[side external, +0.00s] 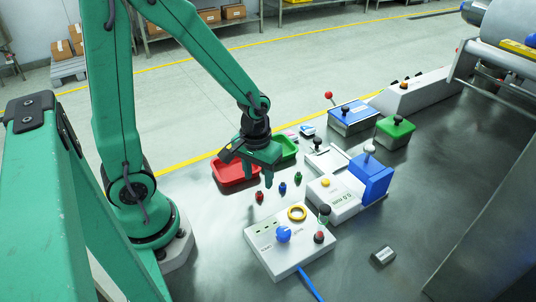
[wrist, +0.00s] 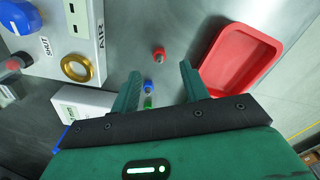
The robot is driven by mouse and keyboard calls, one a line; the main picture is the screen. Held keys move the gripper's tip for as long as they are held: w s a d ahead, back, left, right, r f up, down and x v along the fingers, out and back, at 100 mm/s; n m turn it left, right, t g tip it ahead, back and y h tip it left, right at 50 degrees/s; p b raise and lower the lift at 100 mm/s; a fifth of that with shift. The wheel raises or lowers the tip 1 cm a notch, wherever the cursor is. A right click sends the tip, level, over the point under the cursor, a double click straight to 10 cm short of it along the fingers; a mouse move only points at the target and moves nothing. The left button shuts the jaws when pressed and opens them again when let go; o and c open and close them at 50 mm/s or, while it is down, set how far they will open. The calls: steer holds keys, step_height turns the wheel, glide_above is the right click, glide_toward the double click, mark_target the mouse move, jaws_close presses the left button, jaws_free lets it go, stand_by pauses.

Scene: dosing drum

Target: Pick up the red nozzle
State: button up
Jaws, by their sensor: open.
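The small red nozzle (side external: 259,196) stands on the grey table, nearest the front in a row with a blue nozzle (side external: 283,187) and a green nozzle (side external: 298,176). In the wrist view the red nozzle (wrist: 159,53) shows just beyond the fingertips, between their lines. My gripper (side external: 260,180) is open and empty, pointing down above the table near the row. In the wrist view my gripper (wrist: 160,70) shows its two fingers apart, with the blue nozzle (wrist: 148,85) and part of the green nozzle (wrist: 148,103) between them.
A red tray (side external: 238,184) lies beside my gripper, with a green tray (side external: 293,155) behind. A white control box (side external: 262,258) with a yellow ring (side external: 297,213) stands in front. A white gauge unit (side external: 335,203) with a blue block (side external: 371,179) is at the right.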

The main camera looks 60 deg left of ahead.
mark_target(259, 190)
steer(key=shift+f, duration=0.1)
steer(key=shift+f, duration=2.55)
jaws_close()
